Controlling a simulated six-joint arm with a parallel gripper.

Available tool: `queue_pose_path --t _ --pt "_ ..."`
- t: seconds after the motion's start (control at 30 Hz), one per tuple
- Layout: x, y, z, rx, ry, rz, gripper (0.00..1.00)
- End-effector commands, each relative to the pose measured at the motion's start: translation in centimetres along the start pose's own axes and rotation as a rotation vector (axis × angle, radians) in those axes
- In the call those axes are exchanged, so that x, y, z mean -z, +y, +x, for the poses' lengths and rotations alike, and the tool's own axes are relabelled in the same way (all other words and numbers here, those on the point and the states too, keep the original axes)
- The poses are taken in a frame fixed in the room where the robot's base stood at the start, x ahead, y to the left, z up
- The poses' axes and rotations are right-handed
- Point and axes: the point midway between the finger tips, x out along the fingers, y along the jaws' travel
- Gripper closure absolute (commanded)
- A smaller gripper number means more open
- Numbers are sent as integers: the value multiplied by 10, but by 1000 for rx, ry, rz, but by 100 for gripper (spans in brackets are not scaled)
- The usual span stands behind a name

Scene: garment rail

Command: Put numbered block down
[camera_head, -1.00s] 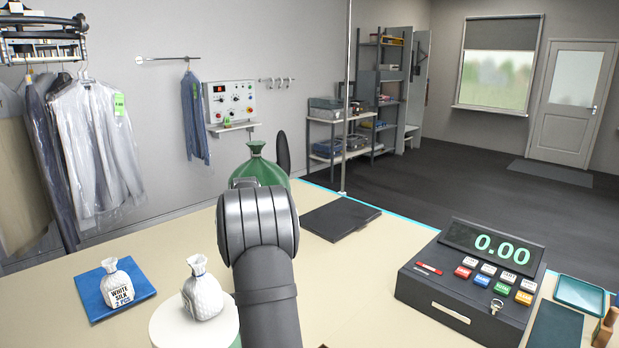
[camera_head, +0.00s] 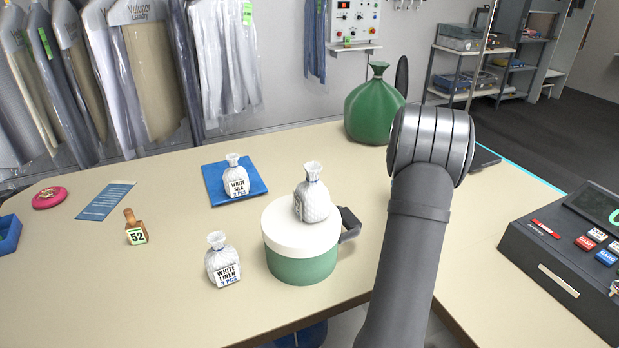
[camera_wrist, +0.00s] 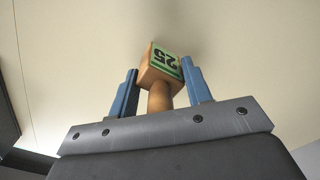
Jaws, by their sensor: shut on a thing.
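In the wrist view, my gripper (camera_wrist: 162,92) is shut on a small wooden block (camera_wrist: 163,62). The blue fingers stand on both sides of its round handle. The block has a green-edged number face that reads like 25, seen tilted, so the digit order is uncertain. A pale surface lies beyond it; I cannot tell whether the block touches it. In the head view, my arm's dark wrist hides the gripper and the held block. Another numbered block, marked 52 (camera_head: 137,236), stands on the beige counter (camera_head: 180,290) at the left.
A green-and-white pot (camera_head: 300,262) bears a white bag (camera_head: 312,200). Another bag (camera_head: 222,262) stands beside it, and one stands on a blue mat (camera_head: 255,186). A green sack (camera_head: 374,110) is behind. A cash register (camera_head: 570,260) is at right. The counter's left front is bare.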

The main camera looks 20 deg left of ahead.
Motion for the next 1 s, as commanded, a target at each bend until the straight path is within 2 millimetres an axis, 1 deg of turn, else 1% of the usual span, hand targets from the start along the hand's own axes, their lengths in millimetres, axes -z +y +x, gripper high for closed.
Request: queue_pose_path --t 0.03,0.07,0.1,0.17,0.2,0.3,0.4,0.53,0.67,0.77,1.0 --pt "-3 -22 -10 0 4 -9 84" --pt "-6 -34 -15 0 3 -11 84" --pt "-11 -52 -22 0 4 -13 84" --pt "-18 -78 -34 -1 4 -15 84" --pt "-24 -94 -41 -1 3 -15 84" --pt "-39 -131 -57 -2 2 -16 84" --pt "-52 -158 -70 -3 3 -16 84" --pt "-62 -178 -79 -3 2 -13 84" --pt "-66 -195 -76 -4 -1 -14 84" --pt "-66 -215 -64 -5 -2 -16 84" --pt "-63 -269 -30 -5 -2 -15 84"
